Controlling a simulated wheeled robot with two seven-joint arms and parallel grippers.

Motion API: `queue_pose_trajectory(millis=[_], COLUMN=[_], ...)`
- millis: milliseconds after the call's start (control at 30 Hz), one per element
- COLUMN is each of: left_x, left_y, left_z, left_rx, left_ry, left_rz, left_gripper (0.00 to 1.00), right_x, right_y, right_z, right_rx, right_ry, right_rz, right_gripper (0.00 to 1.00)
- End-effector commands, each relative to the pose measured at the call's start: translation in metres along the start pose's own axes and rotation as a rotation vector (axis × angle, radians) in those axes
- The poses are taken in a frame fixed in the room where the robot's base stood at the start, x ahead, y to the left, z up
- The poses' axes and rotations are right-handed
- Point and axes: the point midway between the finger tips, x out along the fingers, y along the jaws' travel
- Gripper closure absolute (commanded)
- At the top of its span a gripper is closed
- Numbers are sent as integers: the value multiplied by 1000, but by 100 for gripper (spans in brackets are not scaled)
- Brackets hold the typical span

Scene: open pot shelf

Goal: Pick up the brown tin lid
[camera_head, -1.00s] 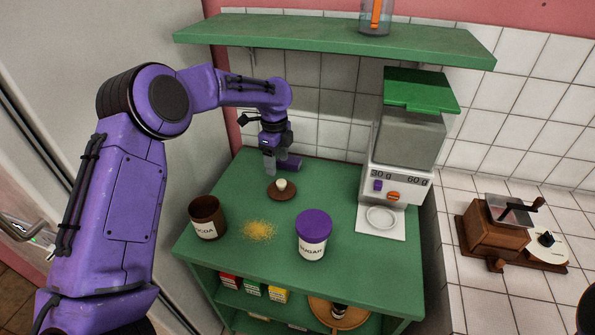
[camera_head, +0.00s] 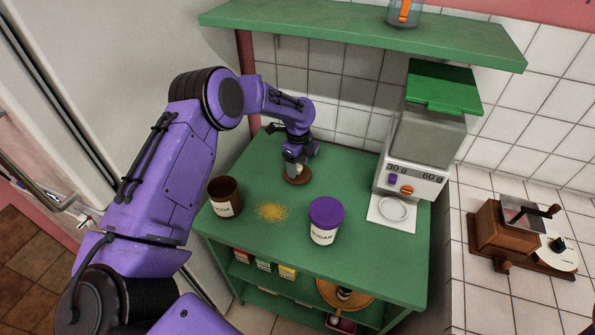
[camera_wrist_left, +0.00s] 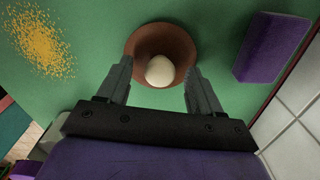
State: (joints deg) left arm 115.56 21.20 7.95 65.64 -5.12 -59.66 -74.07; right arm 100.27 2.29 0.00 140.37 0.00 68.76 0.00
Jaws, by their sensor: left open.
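The brown tin lid (camera_head: 297,178) lies flat on the green shelf top behind the yellow powder, with a pale round knob in its middle. In the left wrist view the lid (camera_wrist_left: 138,41) and its knob (camera_wrist_left: 160,71) show between the fingers. My left gripper (camera_head: 296,169) is open just above the lid and hides part of it. In the left wrist view the left gripper (camera_wrist_left: 159,82) has one finger on each side of the knob, apart from it. My right gripper is not in view.
An open brown cocoa tin (camera_head: 225,197), spilled yellow powder (camera_head: 272,212) and a purple-lidded sugar tin (camera_head: 324,222) stand nearer the front. A purple block (camera_wrist_left: 271,47) lies beside the lid. A scale (camera_head: 414,150) stands right; an upper shelf (camera_head: 370,34) hangs above.

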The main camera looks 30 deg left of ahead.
Motion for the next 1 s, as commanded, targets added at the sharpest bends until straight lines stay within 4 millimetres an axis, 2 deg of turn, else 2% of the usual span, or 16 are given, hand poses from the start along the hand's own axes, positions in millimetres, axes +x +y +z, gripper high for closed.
queue_pose_trajectory(millis=[67,200,233,267,533,667,767,800,1000], left_x=[0,0,0,0,0,-6,-21,-32,-88], left_y=[0,0,0,0,1,0,-1,2,46], left_z=[0,0,0,0,0,0,0,-2,-19], left_rx=[0,-1,-1,-1,-1,-2,-1,0,0], left_ry=[0,0,0,0,1,1,2,3,2], left_rz=[0,0,1,1,2,0,-4,-4,-5], left_gripper=[35,80,90,95,95,95,95,95,95], right_x=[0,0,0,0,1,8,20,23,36], right_y=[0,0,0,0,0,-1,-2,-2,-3], right_z=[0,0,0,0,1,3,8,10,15], right_rx=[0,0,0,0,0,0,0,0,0], right_ry=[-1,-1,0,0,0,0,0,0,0], right_rz=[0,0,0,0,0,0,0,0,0], right_gripper=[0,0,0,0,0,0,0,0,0])
